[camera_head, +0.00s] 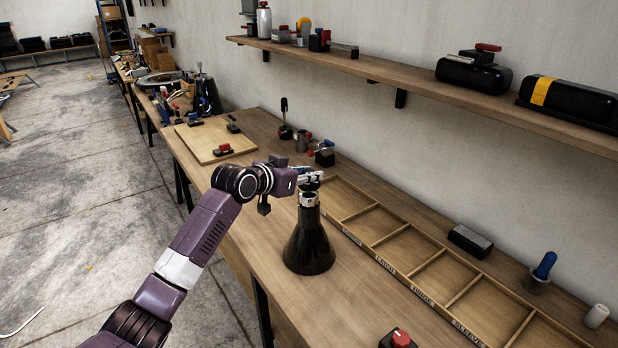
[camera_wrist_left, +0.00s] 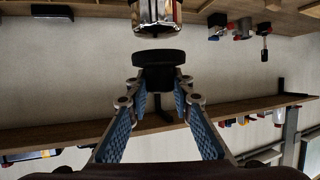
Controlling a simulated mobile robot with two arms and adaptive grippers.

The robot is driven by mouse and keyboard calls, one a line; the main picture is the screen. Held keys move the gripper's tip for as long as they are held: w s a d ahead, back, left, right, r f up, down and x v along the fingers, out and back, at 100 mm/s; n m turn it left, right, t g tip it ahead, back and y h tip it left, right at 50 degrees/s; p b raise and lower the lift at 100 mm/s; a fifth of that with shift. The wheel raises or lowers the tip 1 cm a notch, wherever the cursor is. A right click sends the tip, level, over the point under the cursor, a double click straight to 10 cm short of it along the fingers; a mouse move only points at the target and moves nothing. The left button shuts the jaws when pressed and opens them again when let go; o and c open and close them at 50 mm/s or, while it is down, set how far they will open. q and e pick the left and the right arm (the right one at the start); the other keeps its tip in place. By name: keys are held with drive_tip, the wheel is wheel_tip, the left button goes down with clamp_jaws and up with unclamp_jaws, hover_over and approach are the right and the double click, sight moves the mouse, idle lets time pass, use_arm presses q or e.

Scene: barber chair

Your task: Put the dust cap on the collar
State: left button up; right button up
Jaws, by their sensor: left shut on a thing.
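A black cone-shaped stand (camera_head: 309,248) is upright on the workbench, with a shiny metal collar (camera_head: 309,199) at its top. The collar also shows at the top edge of the left wrist view (camera_wrist_left: 156,14), which is upside down. My left gripper (camera_head: 312,177) is just above the collar. Its blue-padded fingers (camera_wrist_left: 158,82) are shut on the black dust cap (camera_wrist_left: 158,57), a flat round disc. In the left wrist view a narrow gap shows between cap and collar. In the head view the fingers largely hide the cap. My right gripper is not in view.
A shallow wooden divided tray (camera_head: 408,243) lies right of the stand. Clamps (camera_head: 322,154) stand behind it, and a wooden board (camera_head: 215,141) lies at the bench's far end. A red-topped block (camera_head: 399,339) is near the front. A wall shelf (camera_head: 420,88) runs above.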

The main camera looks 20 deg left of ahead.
use_arm(q)
drive_tip(key=shift+f, duration=0.85)
drive_tip(key=shift+f, duration=0.2)
drive_tip(key=o, duration=1)
drive_tip(key=shift+r, duration=0.2)
drive_tip(key=b+v, duration=0.2)
drive_tip(key=v, duration=1)
drive_tip(key=shift+f+b, duration=0.1)
drive_tip(key=shift+b, duration=0.25)
